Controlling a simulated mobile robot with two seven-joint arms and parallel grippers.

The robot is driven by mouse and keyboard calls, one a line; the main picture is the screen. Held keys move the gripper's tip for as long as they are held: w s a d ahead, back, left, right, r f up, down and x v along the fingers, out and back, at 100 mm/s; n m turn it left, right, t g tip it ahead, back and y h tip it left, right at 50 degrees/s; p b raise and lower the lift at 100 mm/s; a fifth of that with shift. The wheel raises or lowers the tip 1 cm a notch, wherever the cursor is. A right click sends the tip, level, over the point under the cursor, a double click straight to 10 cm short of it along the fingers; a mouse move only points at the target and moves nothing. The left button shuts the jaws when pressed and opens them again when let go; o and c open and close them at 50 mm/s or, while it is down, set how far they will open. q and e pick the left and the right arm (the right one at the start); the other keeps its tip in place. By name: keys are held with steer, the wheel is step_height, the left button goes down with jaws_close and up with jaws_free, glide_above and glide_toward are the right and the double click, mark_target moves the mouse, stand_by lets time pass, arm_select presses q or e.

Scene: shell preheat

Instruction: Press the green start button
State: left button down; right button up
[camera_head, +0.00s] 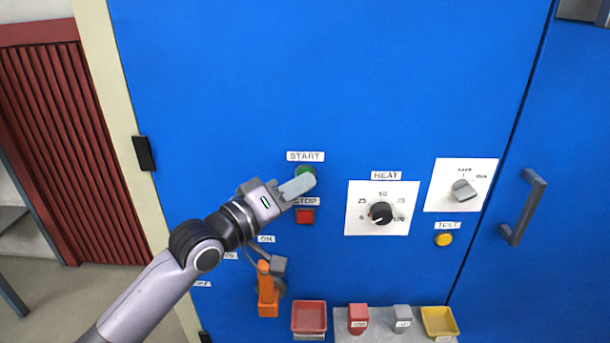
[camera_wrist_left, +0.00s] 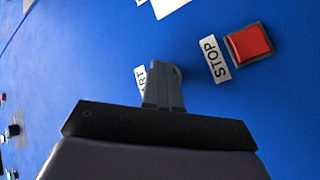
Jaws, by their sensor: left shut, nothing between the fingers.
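The green start button (camera_head: 305,171) is on the blue panel (camera_head: 300,80), below the START label (camera_head: 305,156). My left gripper (camera_head: 307,183) is shut and empty. Its fingertips overlap the lower part of the button in the head view; I cannot tell whether they touch it. In the left wrist view the shut fingers (camera_wrist_left: 163,85) partly cover the START label (camera_wrist_left: 141,80), and the green button is hidden behind them. My right gripper is not in view.
The HEAT dial (camera_head: 381,213), grey selector knob (camera_head: 463,190) and yellow TEST button (camera_head: 443,240) are to the right. An orange lever (camera_head: 267,290) and bins (camera_head: 309,318) are lower down.

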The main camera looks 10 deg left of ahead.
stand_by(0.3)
arm_select(q)
steer(key=shift+s+d+p, duration=0.15)
steer(key=shift+s+p, duration=0.55)
steer(key=shift+s, duration=0.1)
steer(key=s+p, duration=0.1)
steer(key=s, duration=0.1)
steer(key=s+d+p, duration=0.1)
steer(key=s+p, duration=0.1)
steer(key=s, duration=0.1)
steer(key=shift+d, duration=0.1)
steer(key=shift+f, duration=0.1)
stand_by(0.4)
